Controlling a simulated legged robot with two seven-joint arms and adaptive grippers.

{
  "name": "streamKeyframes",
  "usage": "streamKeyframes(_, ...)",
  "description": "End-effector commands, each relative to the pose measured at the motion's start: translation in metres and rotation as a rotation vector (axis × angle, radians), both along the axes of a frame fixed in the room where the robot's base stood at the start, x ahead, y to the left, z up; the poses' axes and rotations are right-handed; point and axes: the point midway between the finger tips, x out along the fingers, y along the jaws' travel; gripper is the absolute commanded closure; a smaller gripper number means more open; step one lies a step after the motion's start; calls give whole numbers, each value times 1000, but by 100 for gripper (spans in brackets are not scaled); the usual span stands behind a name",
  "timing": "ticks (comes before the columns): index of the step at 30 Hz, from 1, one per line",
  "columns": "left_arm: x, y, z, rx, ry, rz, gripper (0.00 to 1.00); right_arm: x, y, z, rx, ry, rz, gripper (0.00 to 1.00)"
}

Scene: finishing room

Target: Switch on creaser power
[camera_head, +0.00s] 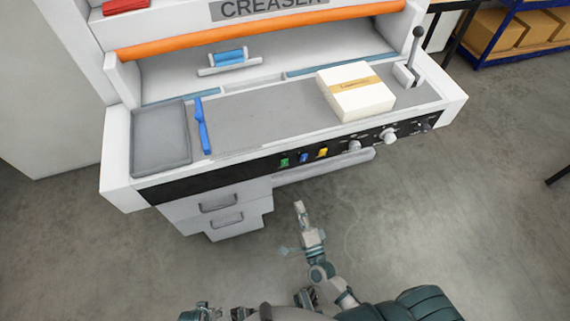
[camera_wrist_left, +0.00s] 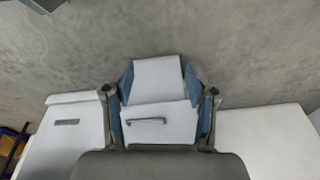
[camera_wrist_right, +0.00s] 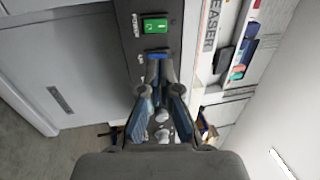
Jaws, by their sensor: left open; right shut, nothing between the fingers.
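The creaser (camera_head: 262,12) has a black front panel with a green switch (camera_head: 284,161), a blue switch (camera_head: 304,157) and a yellow switch (camera_head: 322,152) side by side. My right gripper (camera_head: 299,208) is shut and empty, below and in front of these switches, apart from the panel. In the right wrist view the green switch (camera_wrist_right: 155,26) lies beyond the fingertips, with a small label beside it. The blue switch (camera_wrist_right: 157,55) is partly hidden by the fingers. My left gripper (camera_wrist_left: 158,92) is open and empty, with a drawer front in view between its fingers.
On the creaser top are a grey tray (camera_head: 160,138), a blue tool (camera_head: 203,126), a paper stack (camera_head: 355,92) and a lever (camera_head: 415,52). Knobs (camera_head: 389,136) sit right of the switches. Drawers (camera_head: 222,212) are below. The floor in front is clear.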

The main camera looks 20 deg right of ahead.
Motion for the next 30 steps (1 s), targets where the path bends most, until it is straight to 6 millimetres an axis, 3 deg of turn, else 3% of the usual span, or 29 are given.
streamKeyframes(10,1,-1,1,2,0,0,43,2,-2,1,5,-2,0,100)
streamKeyframes(14,1,-2,1,2,0,0,43,12,-2,3,5,-3,-1,100)
streamKeyframes(30,1,-3,-8,1,1,0,43,114,2,23,3,-3,-1,100)
